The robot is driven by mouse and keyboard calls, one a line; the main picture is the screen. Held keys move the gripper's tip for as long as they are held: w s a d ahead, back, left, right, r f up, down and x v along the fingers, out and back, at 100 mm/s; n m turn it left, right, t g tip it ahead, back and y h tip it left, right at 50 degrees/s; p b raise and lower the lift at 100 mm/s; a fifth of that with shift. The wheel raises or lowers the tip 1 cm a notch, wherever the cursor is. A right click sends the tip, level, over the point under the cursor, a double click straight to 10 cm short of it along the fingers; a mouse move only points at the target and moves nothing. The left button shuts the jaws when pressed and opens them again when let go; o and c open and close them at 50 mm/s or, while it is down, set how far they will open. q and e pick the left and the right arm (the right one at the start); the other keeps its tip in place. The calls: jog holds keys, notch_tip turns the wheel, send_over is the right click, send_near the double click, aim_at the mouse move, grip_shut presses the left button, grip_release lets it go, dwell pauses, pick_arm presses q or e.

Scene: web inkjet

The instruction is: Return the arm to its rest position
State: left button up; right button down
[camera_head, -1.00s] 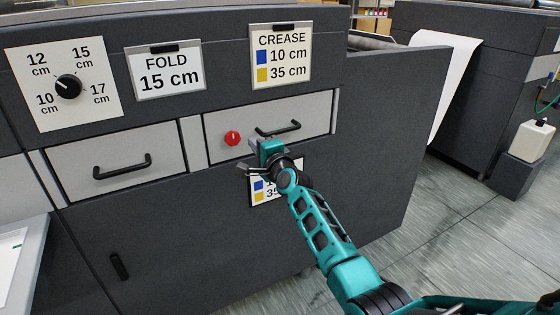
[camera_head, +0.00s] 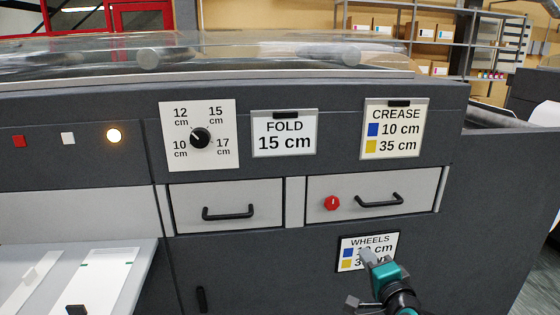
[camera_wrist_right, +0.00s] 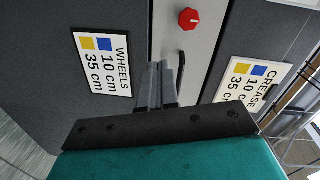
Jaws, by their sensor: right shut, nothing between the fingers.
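My right gripper (camera_head: 366,262) is at the lower right of the head view, in front of the WHEELS sign (camera_head: 351,241), and covers part of its text. In the right wrist view its two grey fingers (camera_wrist_right: 158,84) are together with nothing between them. In that view the WHEELS sign (camera_wrist_right: 102,63) is left of the fingers, and the red knob (camera_wrist_right: 189,18) and a drawer handle are beyond them. I cannot tell the exact gap to the panel. My left gripper is not in view.
The dark machine front has two shut drawers with black handles (camera_head: 228,212), a dial (camera_head: 200,138) with its pointer toward the upper left, FOLD (camera_head: 285,133) and CREASE (camera_head: 394,129) signs, and a lit lamp (camera_head: 113,136). A grey tray (camera_head: 140,290) juts out at lower left.

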pick_arm(q)
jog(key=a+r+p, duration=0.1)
jog(key=p, duration=0.1)
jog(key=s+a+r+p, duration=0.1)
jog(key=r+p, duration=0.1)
jog(key=p, duration=0.1)
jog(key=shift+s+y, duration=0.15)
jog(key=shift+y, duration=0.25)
pick_arm(e)
jog(key=s+a+f+n+g, duration=0.1)
jog(key=s+f+n+g, duration=0.1)
jog(key=s+n, duration=0.3)
jog(key=s+a+f+n+g, duration=0.2)
jog(key=s+f+n, duration=0.3)
jog(key=s, duration=0.8)
jog(key=s+a+f+n+g, duration=0.1)
jog(key=s+f+n, duration=0.3)
jog(key=s, duration=0.5)
jog(key=a+n, duration=0.1)
jog(key=n, duration=0.1)
jog(key=shift+s+a+n+g+y, duration=0.2)
jog(key=shift+a+n+g+y, duration=0.1)
jog(key=shift+g+y, duration=0.1)
